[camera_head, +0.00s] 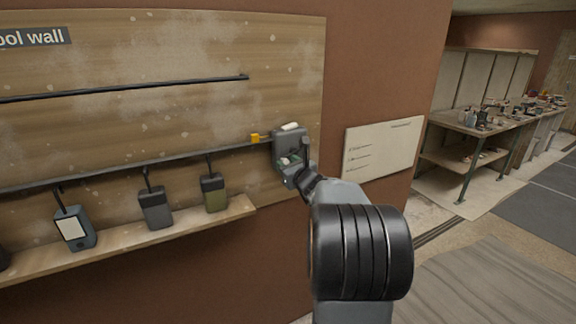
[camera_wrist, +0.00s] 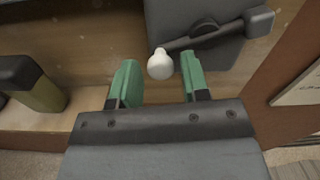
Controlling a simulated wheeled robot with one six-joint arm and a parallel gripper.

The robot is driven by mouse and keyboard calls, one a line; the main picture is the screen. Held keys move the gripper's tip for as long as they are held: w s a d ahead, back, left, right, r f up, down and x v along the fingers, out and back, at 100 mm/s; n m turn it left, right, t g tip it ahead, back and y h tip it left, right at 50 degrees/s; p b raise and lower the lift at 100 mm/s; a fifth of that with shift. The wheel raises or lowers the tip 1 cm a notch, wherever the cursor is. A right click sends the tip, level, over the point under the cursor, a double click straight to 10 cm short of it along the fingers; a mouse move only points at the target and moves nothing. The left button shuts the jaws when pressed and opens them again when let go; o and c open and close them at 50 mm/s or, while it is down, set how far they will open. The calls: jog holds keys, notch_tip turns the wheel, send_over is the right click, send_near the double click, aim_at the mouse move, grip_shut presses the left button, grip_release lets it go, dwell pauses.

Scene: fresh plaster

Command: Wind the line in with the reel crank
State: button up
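The reel is a grey box (camera_head: 289,137) mounted at the right end of the wooden tool wall. In the wrist view, the dark reel body (camera_wrist: 215,15) fills the top, with a dark crank arm (camera_wrist: 215,35) across it. A white rounded knob (camera_wrist: 160,65) sits at the crank arm's left end. My gripper (camera_head: 288,162) is at the lower front of the reel. Its green fingers (camera_wrist: 159,82) are spread, one on each side of the knob, with visible gaps. Whether the knob lies fully between the tips in depth is unclear. The line cannot be made out.
A small orange piece (camera_head: 255,138) is left of the reel on a dark rail. Several handheld devices hang over the wooden shelf (camera_head: 130,245). A white panel (camera_head: 383,147) is on the wall at right. A cluttered workbench (camera_head: 485,125) stands farther right.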

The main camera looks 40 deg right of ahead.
jog(key=c, duration=0.7)
jog(key=shift+s+d+f+n+b, duration=0.1)
jog(key=shift+d+f+n+b, duration=0.4)
jog(key=shift+n+b, duration=1.8)
jog(key=shift+d+f+n+b, duration=0.5)
jog(key=shift+n+b, duration=0.55)
jog(key=shift+b, duration=2.4)
jog(key=shift+s+d+f+n+b, duration=0.1)
jog(key=shift+d+f+n+b, duration=0.4)
jog(key=shift+n+b, duration=1.8)
jog(key=shift+m+b, duration=0.45)
jog(key=shift+b, duration=0.3)
jog(key=o, duration=0.9)
jog(key=shift+o, duration=0.2)
jog(key=s+a, duration=0.2)
jog(key=s, duration=1.1)
jog(key=shift+s, duration=0.35)
